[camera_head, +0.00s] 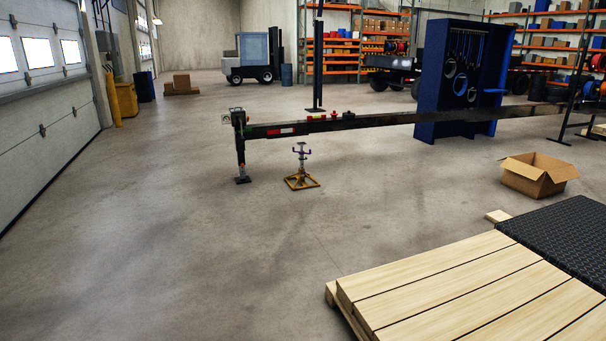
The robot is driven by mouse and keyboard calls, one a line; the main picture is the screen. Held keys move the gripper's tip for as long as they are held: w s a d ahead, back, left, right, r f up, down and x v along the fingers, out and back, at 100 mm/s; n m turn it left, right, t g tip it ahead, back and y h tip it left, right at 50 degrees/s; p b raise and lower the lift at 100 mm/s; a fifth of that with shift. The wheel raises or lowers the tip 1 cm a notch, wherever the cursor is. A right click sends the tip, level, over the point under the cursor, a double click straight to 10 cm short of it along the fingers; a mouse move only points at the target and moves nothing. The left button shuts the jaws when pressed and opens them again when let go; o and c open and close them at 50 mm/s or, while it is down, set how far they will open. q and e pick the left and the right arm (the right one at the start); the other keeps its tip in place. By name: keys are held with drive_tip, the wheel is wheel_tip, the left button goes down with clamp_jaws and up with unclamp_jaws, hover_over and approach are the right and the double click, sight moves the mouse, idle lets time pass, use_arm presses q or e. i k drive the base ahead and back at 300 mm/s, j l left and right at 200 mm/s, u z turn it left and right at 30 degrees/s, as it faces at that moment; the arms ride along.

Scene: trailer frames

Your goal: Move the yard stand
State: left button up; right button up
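The yard stand (301,171) stands upright on the concrete floor, near the middle of the head view. It has a yellow square base, a thin post and a dark purple cross-piece on top. It is just in front of the long dark trailer frame (385,119), close to that frame's left end. The trailer frame's front leg (241,160) rests on the floor to the left of the stand. Neither of my grippers shows in this view.
A wooden plank stack (450,295) and a black mat (560,240) fill the lower right. An open cardboard box (537,183) sits beyond them. A blue cabinet (432,90) stands behind the trailer frame. The floor at left and centre front is clear up to the garage doors (40,130).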

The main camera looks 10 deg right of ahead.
sight(302, 176)
drive_tip(key=u, duration=0.15)
drive_tip(key=i, duration=2.95)
drive_tip(key=i+z, duration=0.1)
drive_tip(key=i, duration=1.2)
drive_tip(key=i+l+z, duration=0.2)
drive_tip(key=i+z, duration=0.2)
drive_tip(key=i, duration=0.35)
drive_tip(key=i+z, duration=0.35)
drive_tip(key=i, duration=0.35)
drive_tip(key=i+j+z, duration=0.2)
drive_tip(key=i+z, duration=0.2)
drive_tip(key=i, duration=0.35)
drive_tip(key=i+u, duration=0.15)
drive_tip(key=i, duration=0.35)
drive_tip(key=i+u, duration=0.2)
drive_tip(key=i, duration=0.3)
drive_tip(key=i+l+u, duration=0.15)
drive_tip(key=i, duration=0.3)
drive_tip(key=i+l+u, duration=0.15)
drive_tip(key=i, duration=0.35)
drive_tip(key=l, duration=0.1)
